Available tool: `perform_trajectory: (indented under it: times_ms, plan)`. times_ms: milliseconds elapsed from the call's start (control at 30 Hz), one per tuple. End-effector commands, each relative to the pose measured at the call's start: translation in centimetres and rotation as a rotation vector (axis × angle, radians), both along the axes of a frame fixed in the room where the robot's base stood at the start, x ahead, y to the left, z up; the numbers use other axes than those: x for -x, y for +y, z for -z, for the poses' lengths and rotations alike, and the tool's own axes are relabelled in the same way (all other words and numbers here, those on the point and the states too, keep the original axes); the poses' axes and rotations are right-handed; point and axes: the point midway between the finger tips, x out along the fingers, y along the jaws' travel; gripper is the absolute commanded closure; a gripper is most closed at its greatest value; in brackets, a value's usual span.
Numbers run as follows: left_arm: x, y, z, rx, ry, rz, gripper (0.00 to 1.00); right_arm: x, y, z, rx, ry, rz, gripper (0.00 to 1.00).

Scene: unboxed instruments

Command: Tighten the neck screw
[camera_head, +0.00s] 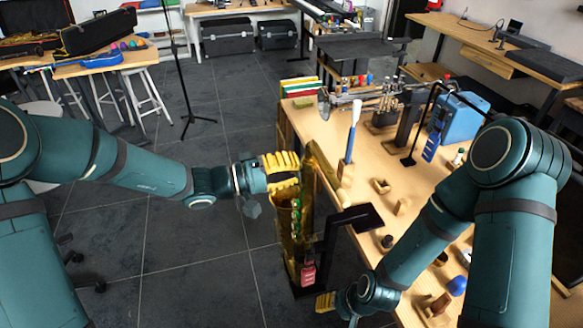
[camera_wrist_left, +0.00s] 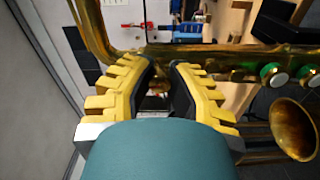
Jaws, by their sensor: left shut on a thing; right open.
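A brass saxophone (camera_head: 288,228) with green key pads stands upright on a black stand (camera_head: 330,228) at the workbench's near left edge. In the left wrist view its tube (camera_wrist_left: 230,62) runs across the top and its bell (camera_wrist_left: 295,128) is at right. My left gripper (camera_head: 283,172) is at the top of the saxophone; in its wrist view the yellow fingers (camera_wrist_left: 160,80) are closed around a small brass part, likely the neck screw (camera_wrist_left: 158,88), mostly hidden between them. My right gripper (camera_head: 326,302) is open and empty, low beside the stand's base.
The wooden workbench (camera_head: 365,205) holds a blue-handled brush (camera_head: 351,140), small wooden blocks (camera_head: 381,186), a blue case (camera_head: 461,115) and brass instrument parts (camera_head: 385,103). A red tag (camera_head: 308,275) hangs by the saxophone. The floor (camera_head: 190,250) left of it is clear.

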Motion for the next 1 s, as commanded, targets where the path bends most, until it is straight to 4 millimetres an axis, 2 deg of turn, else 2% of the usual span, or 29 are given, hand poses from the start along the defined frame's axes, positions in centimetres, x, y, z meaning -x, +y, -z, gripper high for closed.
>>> perform_trajectory:
  times_ms: [400,933,967,1000]
  plan:
    - [0.02,-0.02,0.01,-0.054,-0.165,0.001,1.0,0.01,0.0,0.0,0.0,0.0,0.0,0.5]
    - [0.03,-0.02,0.04,-0.06,-0.184,0.001,1.0,0.01,0.0,0.01,0.0,0.0,0.0,0.5]
    - [0.03,-0.02,0.04,-0.06,-0.184,0.001,0.72,0.01,0.0,0.01,0.0,0.0,0.0,0.5]
    - [0.03,-0.02,0.04,-0.059,-0.183,0.001,0.58,0.01,0.0,0.01,0.0,0.0,0.0,0.5]
